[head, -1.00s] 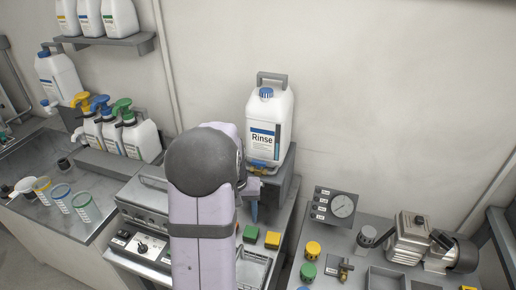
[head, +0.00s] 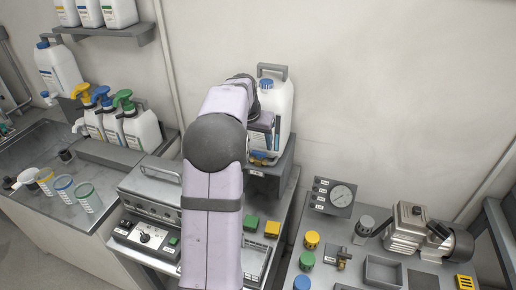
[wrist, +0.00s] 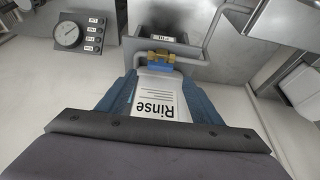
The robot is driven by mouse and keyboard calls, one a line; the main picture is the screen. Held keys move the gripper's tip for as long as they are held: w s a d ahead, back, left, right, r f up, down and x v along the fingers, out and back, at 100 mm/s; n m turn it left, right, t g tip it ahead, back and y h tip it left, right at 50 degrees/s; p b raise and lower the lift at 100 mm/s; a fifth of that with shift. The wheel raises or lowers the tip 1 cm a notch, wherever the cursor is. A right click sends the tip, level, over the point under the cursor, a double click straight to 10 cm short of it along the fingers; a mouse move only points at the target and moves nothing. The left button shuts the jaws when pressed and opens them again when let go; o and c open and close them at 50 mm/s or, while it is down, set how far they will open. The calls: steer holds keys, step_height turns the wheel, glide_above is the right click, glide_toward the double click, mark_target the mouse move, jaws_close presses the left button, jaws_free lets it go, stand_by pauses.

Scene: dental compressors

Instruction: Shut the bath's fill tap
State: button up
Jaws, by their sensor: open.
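The white Rinse container (head: 283,107) stands on a grey stand against the wall. A small brass and blue tap (head: 262,158) sits at its foot, partly hidden by my arm. The wrist view, which is upside down, shows the tap (wrist: 158,58) on a grey pipe, just beyond my fingertips. My gripper (wrist: 157,78) is open, with one blue finger on each side. The container's Rinse label (wrist: 160,98) shows between the fingers. I cannot tell whether a finger touches the tap. The metal bath (head: 150,183) with a closed lid stands left of my arm.
A gauge panel (head: 332,197) and a compressor (head: 408,230) stand on the bench at right. Spray bottles (head: 140,130) stand at left. The wall right of the container is clear.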

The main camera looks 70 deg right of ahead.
mark_target(259, 152)
steer(key=shift+p+x, duration=1.05)
steer(key=shift+x, duration=1.85)
steer(key=shift+c, duration=0.3)
steer(key=c, duration=1)
